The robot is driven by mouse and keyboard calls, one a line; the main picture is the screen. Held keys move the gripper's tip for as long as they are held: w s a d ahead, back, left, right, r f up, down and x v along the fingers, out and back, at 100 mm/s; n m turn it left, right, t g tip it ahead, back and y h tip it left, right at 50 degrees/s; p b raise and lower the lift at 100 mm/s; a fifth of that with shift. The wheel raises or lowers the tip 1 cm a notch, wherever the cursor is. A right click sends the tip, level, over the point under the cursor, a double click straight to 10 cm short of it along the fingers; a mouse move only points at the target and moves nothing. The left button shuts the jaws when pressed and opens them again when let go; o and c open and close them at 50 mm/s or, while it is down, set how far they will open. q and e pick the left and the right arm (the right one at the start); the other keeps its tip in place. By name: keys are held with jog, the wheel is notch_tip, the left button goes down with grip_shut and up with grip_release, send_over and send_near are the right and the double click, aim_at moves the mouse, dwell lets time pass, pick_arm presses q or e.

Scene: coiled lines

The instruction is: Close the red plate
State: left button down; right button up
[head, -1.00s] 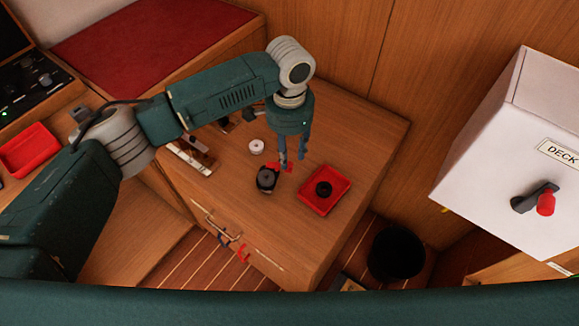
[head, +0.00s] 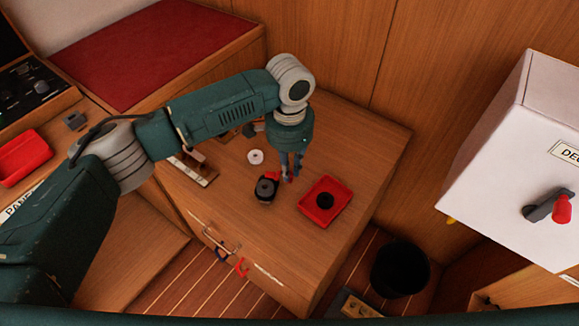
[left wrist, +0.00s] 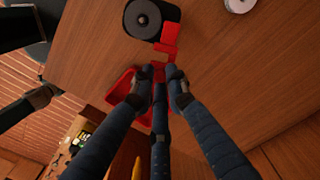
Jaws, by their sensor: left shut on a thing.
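A small black device (head: 265,190) with a round disc on top stands on the wooden cabinet top. It also shows at the top of the left wrist view (left wrist: 146,18). A jointed red plate (head: 273,177) sticks out from its side. In the left wrist view the red plate (left wrist: 168,42) runs from the device to my fingertips. My left gripper (head: 291,178) points down beside the device, and its fingers (left wrist: 162,75) are shut on the plate's outer end, which they partly hide. My right gripper is not in view.
A white roll (head: 256,157) sits behind the device. A white DECK box (head: 500,150) stands at the right, and a black bin (head: 400,268) on the floor.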

pick_arm(q)
jog(key=shift+s+a+r+m+p, duration=0.15)
jog(key=shift+s+m+p, duration=0.15)
jog(key=shift+m+p, duration=0.35)
jog(key=s+a+m+p, duration=0.1)
jog(key=m+p, duration=0.2)
jog(key=m, duration=0.1)
jog(key=s+a+m+p, duration=0.1)
jog(key=a+m+p, duration=0.1)
jog(key=m+p, duration=0.2)
jog(key=s+a+m+p, duration=0.1)
jog(key=s+m+p, duration=0.1)
jog(key=m+p, duration=0.1)
jog(key=shift+a+m+p, duration=0.15)
jog(key=shift+m+p, duration=0.25)
jog(key=shift+m, duration=0.45)
jog(key=shift+a+m+p, duration=0.3)
jog(key=shift+a+m, duration=0.3)
jog(key=shift+m, duration=0.6)
jog(key=shift+w+a+m, duration=0.1)
jog(key=shift+a+m, duration=0.4)
jog(key=shift+m, duration=0.7)
jog(key=shift+f, duration=0.2)
jog(key=c, duration=1.7)
grip_release()
